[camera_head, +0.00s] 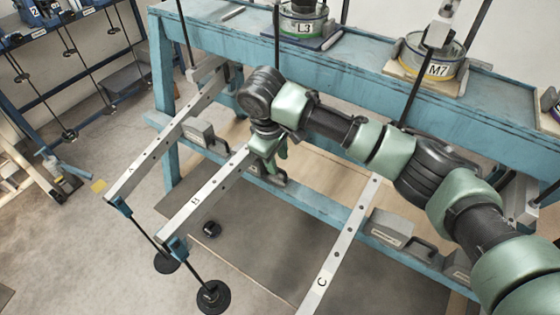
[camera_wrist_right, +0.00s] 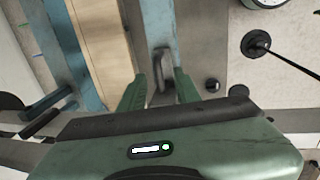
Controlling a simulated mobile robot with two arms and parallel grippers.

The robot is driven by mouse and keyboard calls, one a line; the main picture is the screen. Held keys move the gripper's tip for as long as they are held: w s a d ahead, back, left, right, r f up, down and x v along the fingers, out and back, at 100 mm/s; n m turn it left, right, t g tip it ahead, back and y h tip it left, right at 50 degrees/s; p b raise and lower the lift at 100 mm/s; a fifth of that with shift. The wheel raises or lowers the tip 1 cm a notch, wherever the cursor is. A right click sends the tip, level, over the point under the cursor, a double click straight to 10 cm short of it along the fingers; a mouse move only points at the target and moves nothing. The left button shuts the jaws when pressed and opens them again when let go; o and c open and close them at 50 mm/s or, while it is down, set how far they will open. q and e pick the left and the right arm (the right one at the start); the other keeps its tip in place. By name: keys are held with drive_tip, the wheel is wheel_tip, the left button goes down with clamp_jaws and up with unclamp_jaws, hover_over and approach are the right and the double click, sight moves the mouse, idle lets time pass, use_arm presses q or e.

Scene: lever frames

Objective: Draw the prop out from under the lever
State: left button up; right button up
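Lever B (camera_head: 196,209) is a long grey bar running from the blue bench toward the lower left. A grey prop with a dark handle (camera_head: 273,178) is beneath it near the bench rail, mostly hidden by my right gripper (camera_head: 272,156). In the right wrist view, the gripper (camera_wrist_right: 160,78) is open, its green fingers on either side of the prop's dark handle (camera_wrist_right: 162,58). I cannot tell whether they touch it. Lever A (camera_head: 150,153) and lever C (camera_head: 335,256) lie to either side. My left gripper is not in view.
Another handled prop (camera_head: 201,134) sits near lever A, and one (camera_head: 391,229) beside lever C. Black weights (camera_head: 213,296) hang from the ends of levers A and B. The blue bench (camera_head: 350,75) carries drums L3 (camera_head: 303,27) and M7 (camera_head: 437,70). A small black object (camera_head: 211,229) lies on the floor.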

sight(280, 171)
drive_tip(key=f, duration=0.2)
drive_tip(key=shift+w+d+f, duration=0.25)
drive_tip(key=shift+w+f, duration=0.15)
drive_tip(key=shift+f, duration=0.4)
clamp_jaws()
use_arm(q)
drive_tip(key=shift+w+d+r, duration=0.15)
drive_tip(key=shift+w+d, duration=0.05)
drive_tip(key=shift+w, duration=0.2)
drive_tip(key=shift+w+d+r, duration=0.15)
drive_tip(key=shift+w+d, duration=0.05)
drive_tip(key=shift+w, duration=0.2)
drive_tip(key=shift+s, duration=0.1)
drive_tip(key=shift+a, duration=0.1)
use_arm(e)
drive_tip(key=shift+r, duration=0.1)
